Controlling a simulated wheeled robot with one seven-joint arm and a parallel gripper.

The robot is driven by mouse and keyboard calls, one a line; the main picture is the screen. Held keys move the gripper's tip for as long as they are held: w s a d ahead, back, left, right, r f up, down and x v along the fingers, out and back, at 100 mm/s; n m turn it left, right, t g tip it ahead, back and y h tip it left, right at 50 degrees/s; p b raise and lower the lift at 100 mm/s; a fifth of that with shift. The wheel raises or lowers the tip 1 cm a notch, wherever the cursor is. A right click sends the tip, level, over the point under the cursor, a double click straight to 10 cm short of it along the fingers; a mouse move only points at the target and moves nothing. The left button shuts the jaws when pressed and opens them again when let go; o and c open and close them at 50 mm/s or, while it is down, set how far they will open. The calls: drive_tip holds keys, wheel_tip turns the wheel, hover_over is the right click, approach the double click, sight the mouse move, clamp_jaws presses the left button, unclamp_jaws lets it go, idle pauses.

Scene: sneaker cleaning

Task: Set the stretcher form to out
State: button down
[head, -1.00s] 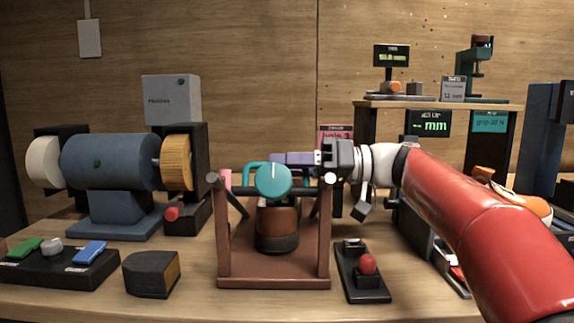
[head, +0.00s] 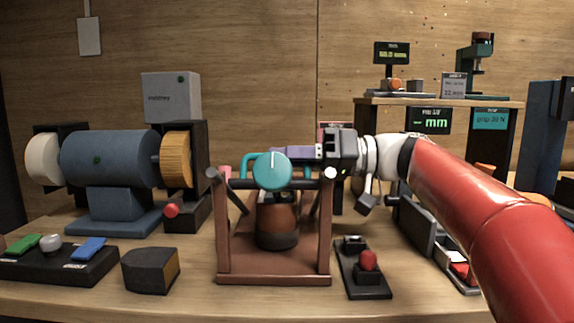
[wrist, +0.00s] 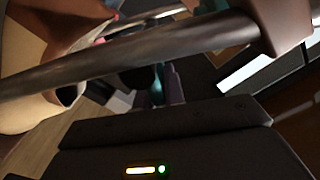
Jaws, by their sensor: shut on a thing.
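The stretcher is a brown frame (head: 224,235) with a round teal knob (head: 272,171) on its top bar. A teal handle (head: 246,163) shows behind the knob. A brown form (head: 278,218) with a dark base hangs or stands inside the frame, below the knob. My gripper (head: 285,153) reaches in from the right behind the bar, its purple-grey fingers shut at the teal handle. The knob hides the fingertips. In the wrist view, a bit of the teal handle (wrist: 157,84) shows by the fingers, and a dark bar crosses in front.
A small stand with a red button (head: 368,260) is right of the frame. A dark block (head: 151,271) and a blue polishing motor (head: 110,162) are to the left. A shelf (head: 440,102) with a display (head: 429,121) stands behind my arm.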

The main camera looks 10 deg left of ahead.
drive_tip(key=s+d+r+b, duration=0.2)
drive_tip(key=s+r, duration=0.5)
drive_tip(key=s, duration=0.3)
drive_tip(key=shift+s+d, duration=0.25)
drive_tip(key=shift+s, duration=0.15)
drive_tip(key=c, duration=1.5)
unclamp_jaws()
drive_tip(key=shift+s+r, duration=0.1)
drive_tip(key=shift+d, duration=0.15)
drive_tip(key=v, duration=0.7)
drive_tip(key=shift+d, duration=0.3)
